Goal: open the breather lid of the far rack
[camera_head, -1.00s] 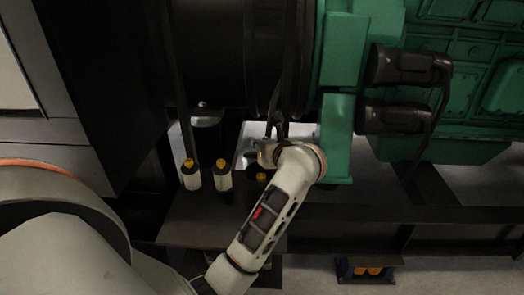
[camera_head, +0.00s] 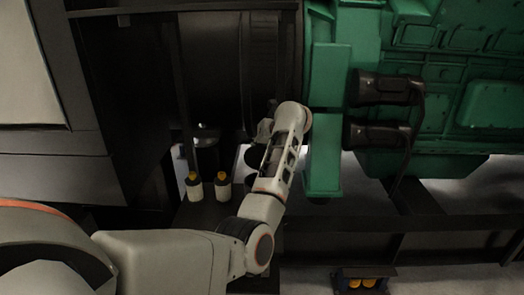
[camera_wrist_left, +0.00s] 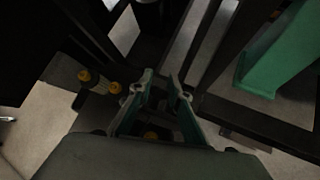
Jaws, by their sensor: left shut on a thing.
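My left gripper (camera_head: 265,130) is beside the green block in the head view, its fingers mostly hidden behind my wrist. In the left wrist view, its two fingers (camera_wrist_left: 160,84) stand a little apart. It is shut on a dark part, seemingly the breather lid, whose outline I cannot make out. A dark round shape (camera_head: 256,157) shows just below and left of the wrist. Two pale bottles with yellow caps (camera_head: 194,188) (camera_head: 222,188) stand to the left; their caps also show in the wrist view (camera_wrist_left: 114,87). My right gripper is not in view.
The green engine (camera_head: 460,90) with black elbow pipes (camera_head: 385,88) fills the right. A green upright block (camera_head: 323,150) stands close to my wrist. A large dark cylinder (camera_head: 210,65) is behind. Dark frame rails (camera_head: 420,228) run below. A small box with yellow items (camera_head: 362,282) is on the floor.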

